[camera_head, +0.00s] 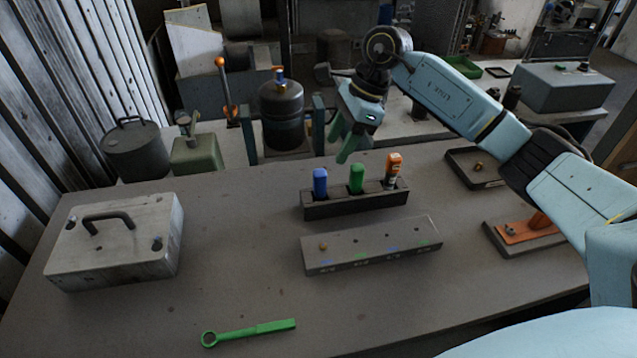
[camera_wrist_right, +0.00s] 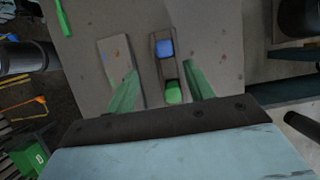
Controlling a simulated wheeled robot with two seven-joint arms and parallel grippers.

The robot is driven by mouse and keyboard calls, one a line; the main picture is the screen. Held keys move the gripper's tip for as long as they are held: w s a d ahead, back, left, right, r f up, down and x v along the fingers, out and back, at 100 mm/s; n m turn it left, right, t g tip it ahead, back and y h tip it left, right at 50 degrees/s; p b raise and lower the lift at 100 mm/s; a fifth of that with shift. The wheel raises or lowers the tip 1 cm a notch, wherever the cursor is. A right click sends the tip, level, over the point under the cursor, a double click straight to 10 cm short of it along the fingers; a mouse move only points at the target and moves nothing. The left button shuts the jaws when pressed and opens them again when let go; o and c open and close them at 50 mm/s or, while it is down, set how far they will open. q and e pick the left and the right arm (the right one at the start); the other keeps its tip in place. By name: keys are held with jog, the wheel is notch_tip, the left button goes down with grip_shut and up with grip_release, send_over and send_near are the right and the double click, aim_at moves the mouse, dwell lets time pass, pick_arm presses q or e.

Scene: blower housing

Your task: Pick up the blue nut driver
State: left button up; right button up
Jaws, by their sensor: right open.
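The blue nut driver (camera_head: 320,182) stands upright at the left end of a dark holder block (camera_head: 345,208). A green driver (camera_head: 356,178) stands in the middle and an orange one (camera_head: 393,168) at the right end. My right gripper (camera_head: 343,150) is open and empty above and behind the holder. In the right wrist view the blue handle (camera_wrist_right: 164,48) lies beyond the fingertips, and the green handle (camera_wrist_right: 173,91) shows between the green fingers (camera_wrist_right: 160,85). The orange driver is hidden there. My left gripper is not in view.
A grey block (camera_head: 372,250) with small holes and coloured marks lies in front of the holder. A metal box with a handle (camera_head: 115,245) sits at left, a green ring wrench (camera_head: 248,332) at the front. A dark tray (camera_head: 478,182) and an orange fixture (camera_head: 525,232) are at right.

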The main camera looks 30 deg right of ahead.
aim_at(322, 171)
jog(key=x, duration=0.5)
jog(key=shift+w+a, duration=0.1)
jog(key=shift+w+p+x, duration=0.2)
jog(key=shift+p+x, duration=0.05)
jog(key=shift+x, duration=1.1)
jog(key=shift+w+p+x, duration=0.15)
jog(key=shift+p+x, duration=0.05)
jog(key=shift+x, duration=1.15)
jog(key=shift+c, duration=0.4)
grip_shut()
notch_tip(322, 171, up, 10)
jog(key=shift+r+b, duration=0.1)
jog(key=shift+b, duration=0.2)
